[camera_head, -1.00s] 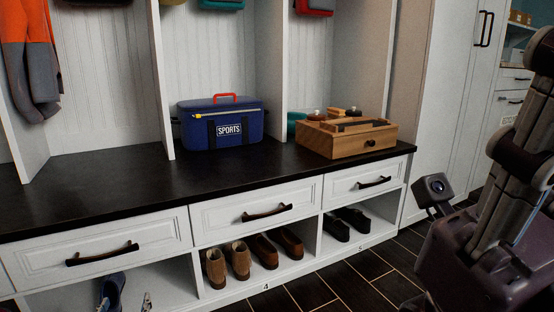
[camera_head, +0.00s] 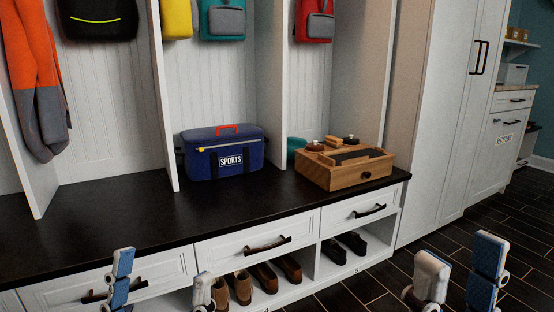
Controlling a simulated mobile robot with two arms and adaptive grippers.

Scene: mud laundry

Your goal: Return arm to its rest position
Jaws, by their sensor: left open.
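My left gripper (camera_head: 163,268) is at the bottom left of the head view, with its two blue-and-white fingers spread apart and nothing between them. It stands in front of the bench drawers. My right gripper (camera_head: 461,250) is at the bottom right, with its fingers also apart and empty, over the dark tiled floor. Only the fingers of both grippers show; the rest of both arms is below the picture edge.
A dark bench top (camera_head: 110,215) carries a blue SPORTS bag (camera_head: 200,165) and a wooden box (camera_head: 345,175). Shoes (camera_head: 265,277) stand in the cubbies below the white drawers (camera_head: 258,245). A tall white cabinet (camera_head: 440,120) is to the right, with open floor (camera_head: 520,220) beside it.

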